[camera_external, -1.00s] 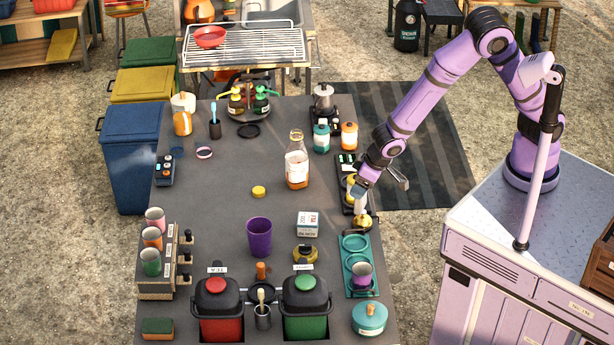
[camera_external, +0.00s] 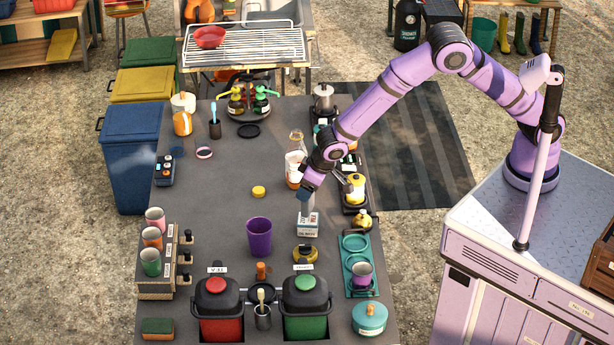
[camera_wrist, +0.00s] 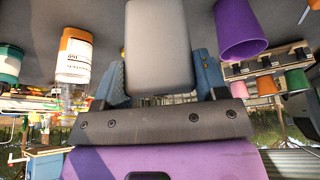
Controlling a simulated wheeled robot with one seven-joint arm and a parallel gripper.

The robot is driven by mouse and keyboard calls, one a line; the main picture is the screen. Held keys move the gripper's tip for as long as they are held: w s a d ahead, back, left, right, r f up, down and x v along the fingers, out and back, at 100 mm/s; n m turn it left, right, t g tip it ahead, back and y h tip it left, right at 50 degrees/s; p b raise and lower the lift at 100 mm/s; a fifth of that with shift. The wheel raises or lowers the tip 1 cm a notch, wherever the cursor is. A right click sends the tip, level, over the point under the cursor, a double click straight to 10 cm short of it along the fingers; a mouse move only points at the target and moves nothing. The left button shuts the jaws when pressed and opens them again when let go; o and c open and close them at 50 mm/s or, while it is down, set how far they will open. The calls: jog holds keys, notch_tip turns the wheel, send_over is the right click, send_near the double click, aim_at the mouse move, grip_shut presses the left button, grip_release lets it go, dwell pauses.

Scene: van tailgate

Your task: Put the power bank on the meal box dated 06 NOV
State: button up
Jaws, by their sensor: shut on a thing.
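My gripper (camera_external: 306,197) is shut on a light grey slab, the power bank (camera_wrist: 159,45), which fills the middle of the wrist view between the blue fingers. In the outside view the power bank (camera_external: 307,208) hangs upright below the fingers, directly over the small white and blue meal box (camera_external: 308,227). I cannot tell whether its lower end touches the box. The print on the box is too small to read surely. The box is not made out in the wrist view.
A purple cup (camera_external: 259,236) stands left of the meal box and a glass bottle (camera_external: 294,165) behind it. A dark yellow pot (camera_external: 305,254) is just in front. A teal tray (camera_external: 347,281) with a cup lies to the right.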

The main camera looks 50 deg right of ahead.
jog(key=shift+f, duration=1.1)
jog(key=shift+f, duration=0.1)
jog(key=o, duration=1)
jog(key=shift+o, duration=0.2)
jog(key=v, duration=1.2)
jog(key=shift+s, duration=0.1)
